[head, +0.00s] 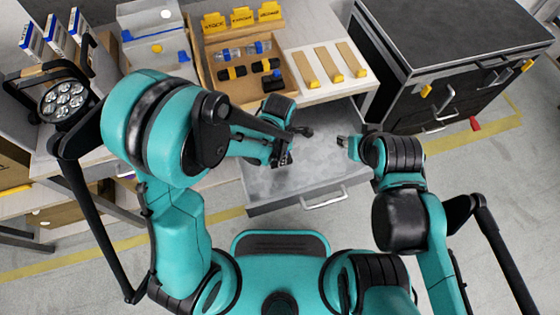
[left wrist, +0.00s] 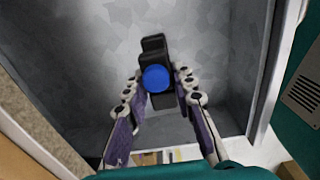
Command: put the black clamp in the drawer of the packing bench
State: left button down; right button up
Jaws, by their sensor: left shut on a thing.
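The black clamp (left wrist: 153,46) with a round blue knob is between the fingertips of my left gripper (left wrist: 158,84) in the left wrist view. That gripper is shut on it and holds it over the grey floor of the open drawer (left wrist: 75,65). Whether the clamp touches the floor is unclear. In the head view the drawer (head: 320,172) is pulled out below the packing bench (head: 310,38), and my left gripper (head: 286,156) is over its left part, the clamp mostly hidden. My right gripper (head: 346,142) is at the drawer's right side, its fingers too small to judge.
A wooden tray (head: 291,92) with black, blue and yellow fittings stands on the bench. Beside it lie several wood strips with yellow ends. A black par can (head: 64,100) is at the left. A dark case (head: 455,45) stands at the right. The drawer's right part is clear.

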pick_arm(q)
notch_tip(320, 180, down, 4)
jog(key=shift+r+b, duration=0.1)
jog(key=shift+b, duration=1.15)
jog(key=shift+r, duration=0.1)
jog(key=c, duration=1.3)
grip_release()
jog(key=shift+o, duration=0.2)
notch_tip(320, 180, up, 12)
jog(key=p, duration=0.5)
jog(key=shift+p, duration=0.4)
